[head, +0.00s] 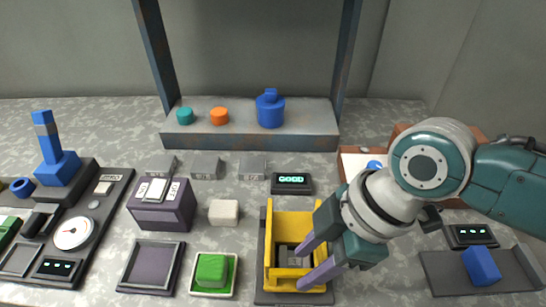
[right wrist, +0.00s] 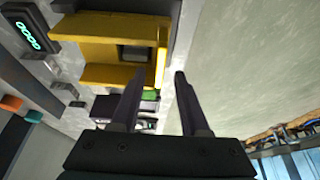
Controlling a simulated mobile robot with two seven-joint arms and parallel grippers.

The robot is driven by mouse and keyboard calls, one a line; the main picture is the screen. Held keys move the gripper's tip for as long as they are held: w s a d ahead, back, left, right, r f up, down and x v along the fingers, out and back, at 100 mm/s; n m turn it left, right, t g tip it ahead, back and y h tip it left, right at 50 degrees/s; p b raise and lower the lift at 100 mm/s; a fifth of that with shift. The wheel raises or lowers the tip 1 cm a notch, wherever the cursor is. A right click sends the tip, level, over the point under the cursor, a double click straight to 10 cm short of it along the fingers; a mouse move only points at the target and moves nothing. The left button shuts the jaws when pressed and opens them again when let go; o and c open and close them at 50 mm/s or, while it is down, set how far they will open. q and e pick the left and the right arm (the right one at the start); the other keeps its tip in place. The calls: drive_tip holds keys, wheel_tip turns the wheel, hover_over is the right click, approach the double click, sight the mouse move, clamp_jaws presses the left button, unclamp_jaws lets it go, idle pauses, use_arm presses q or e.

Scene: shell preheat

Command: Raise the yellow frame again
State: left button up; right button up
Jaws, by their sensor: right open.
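The yellow frame (head: 310,222) stands on a dark base (head: 263,296) at the front, right of the middle in the head view. A grey block (head: 287,256) shows inside it. My right gripper (head: 299,268) is open with its two purple fingers over the front part of the frame. My left gripper is not in view.
A blue block (head: 481,265) rests on a grey stand at the right. A raised shelf (head: 240,145) spans the back.

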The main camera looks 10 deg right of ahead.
drive_tip(key=shift+a+f, duration=0.25)
drive_tip(key=shift+f, duration=0.3)
clamp_jaws()
idle(1.1)
